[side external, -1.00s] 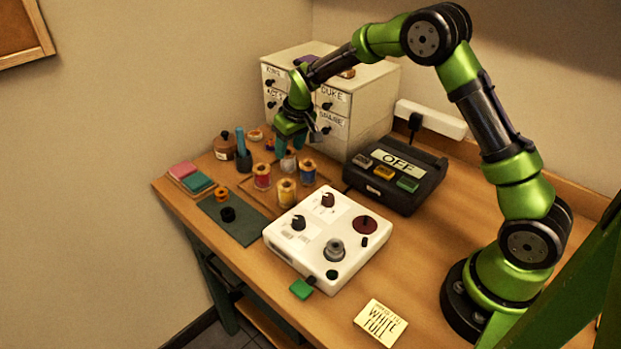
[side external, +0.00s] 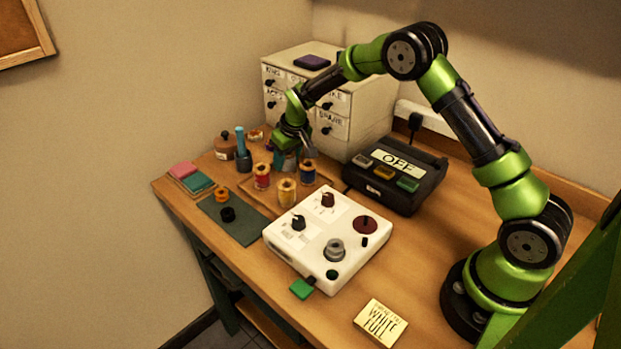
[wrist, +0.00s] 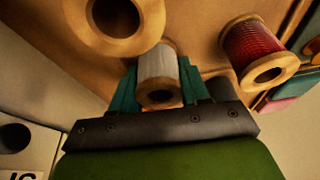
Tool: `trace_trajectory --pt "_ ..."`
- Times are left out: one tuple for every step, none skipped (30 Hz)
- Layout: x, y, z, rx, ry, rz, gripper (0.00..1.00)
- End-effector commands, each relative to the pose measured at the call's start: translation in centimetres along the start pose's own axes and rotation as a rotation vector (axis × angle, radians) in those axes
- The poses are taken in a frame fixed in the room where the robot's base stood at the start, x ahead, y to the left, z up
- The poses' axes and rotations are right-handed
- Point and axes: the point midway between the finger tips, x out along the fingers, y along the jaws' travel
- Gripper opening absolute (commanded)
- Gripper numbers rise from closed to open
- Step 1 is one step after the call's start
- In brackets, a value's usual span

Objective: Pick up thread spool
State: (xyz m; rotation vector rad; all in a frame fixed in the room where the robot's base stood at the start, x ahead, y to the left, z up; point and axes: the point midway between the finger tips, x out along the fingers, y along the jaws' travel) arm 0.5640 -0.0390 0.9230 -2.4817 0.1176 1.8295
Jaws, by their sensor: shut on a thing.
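A white thread spool (wrist: 158,68) with wooden ends stands between the two teal fingers of my gripper (wrist: 157,85) in the wrist view. The fingers are shut on it, one on each side. In the side view my gripper (side external: 285,160) is low among the spools at the back of the group, and the white spool is hidden there. A red spool (side external: 262,176), a yellow spool (side external: 287,192) and a blue spool (side external: 307,173) stand in front of and beside it. The red spool (wrist: 252,48) also shows at the right in the wrist view.
A white drawer cabinet (side external: 345,105) stands close behind my gripper. A black box marked OFF (side external: 395,178) is to the right. A white control panel (side external: 300,260) lies in front.

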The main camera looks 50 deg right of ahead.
Motion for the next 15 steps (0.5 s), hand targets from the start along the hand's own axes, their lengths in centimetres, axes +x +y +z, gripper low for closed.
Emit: trace_trajectory --pt "0.0 0.0 0.0 0.000 0.000 0.000 0.15" --pt "0.0 0.0 0.0 0.000 0.000 0.000 0.15" --pt "0.0 0.0 0.0 0.000 0.000 0.000 0.15" --pt "-0.1 0.0 0.0 0.000 0.001 0.000 0.15" --pt "-0.2 0.0 -0.1 0.000 0.001 0.000 0.15" --pt "-0.5 0.0 -0.2 0.000 0.001 0.000 0.15" --pt "-0.7 0.0 -0.3 0.000 0.002 0.000 0.15" --pt "-1.1 0.0 -0.4 -0.001 0.004 0.000 0.15" --pt "-1.8 0.0 -0.7 -0.001 0.005 0.000 0.15" --pt "-2.3 0.0 -0.8 -0.001 0.005 0.000 0.15" --pt "-2.9 0.0 -1.0 0.000 0.006 -0.001 0.15" --pt "-3.7 0.0 -1.3 0.000 0.006 -0.001 0.15" --pt "-4.3 0.0 -1.4 0.000 0.005 0.000 0.15" --pt "-4.9 0.0 -1.6 -0.001 0.006 0.000 0.15" --pt "-5.7 0.0 -1.9 -0.001 0.005 0.000 0.15"
